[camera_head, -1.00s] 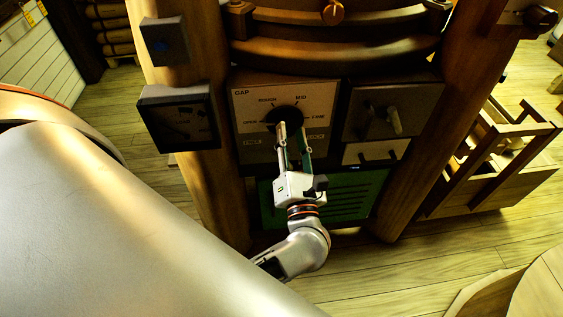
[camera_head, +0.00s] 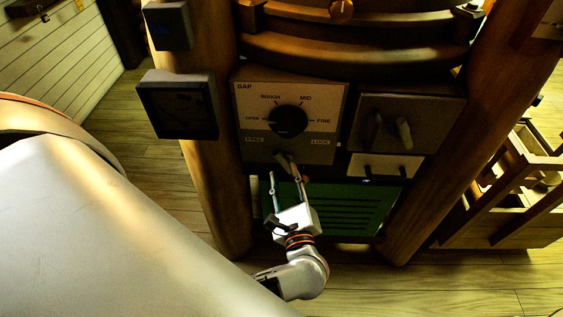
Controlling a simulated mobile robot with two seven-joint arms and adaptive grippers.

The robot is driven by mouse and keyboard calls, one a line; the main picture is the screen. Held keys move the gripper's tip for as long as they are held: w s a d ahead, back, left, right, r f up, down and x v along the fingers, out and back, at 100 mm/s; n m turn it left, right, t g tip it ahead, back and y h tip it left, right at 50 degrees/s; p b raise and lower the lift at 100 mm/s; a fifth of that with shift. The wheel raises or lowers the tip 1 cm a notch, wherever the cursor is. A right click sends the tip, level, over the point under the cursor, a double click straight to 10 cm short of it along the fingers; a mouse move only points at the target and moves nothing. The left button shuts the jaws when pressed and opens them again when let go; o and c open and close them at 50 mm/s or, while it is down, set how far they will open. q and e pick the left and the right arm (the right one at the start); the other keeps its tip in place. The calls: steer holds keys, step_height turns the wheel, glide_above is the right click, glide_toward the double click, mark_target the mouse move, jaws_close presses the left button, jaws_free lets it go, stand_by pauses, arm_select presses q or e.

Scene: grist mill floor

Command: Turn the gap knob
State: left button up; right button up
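The gap knob (camera_head: 288,120) is a round dark knob on a pale panel marked GAP (camera_head: 338,98). OPEN, ROUGH, MID and FINE are printed around it. The knob is too dark to read its pointer surely. Below it, between FREE and LOCK, a small lever (camera_head: 287,161) sticks out at the panel's lower edge. My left gripper (camera_head: 285,179) is below the knob and clear of it, fingers apart and pointing up toward the lever. Nothing shows between its fingers; I cannot tell whether a fingertip touches the lever. My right gripper is not in view.
A second box with a lever (camera_head: 404,132) is right of the panel, and a dark gauge box (camera_head: 178,108) is left of it. A green slatted panel (camera_head: 352,210) is behind my gripper. Wooden posts (camera_head: 215,195) flank the machine. A wooden rack (camera_head: 510,200) stands at right.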

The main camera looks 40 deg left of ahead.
mark_target(282, 162)
arm_select(q)
steer(key=x, duration=0.5)
jaws_close()
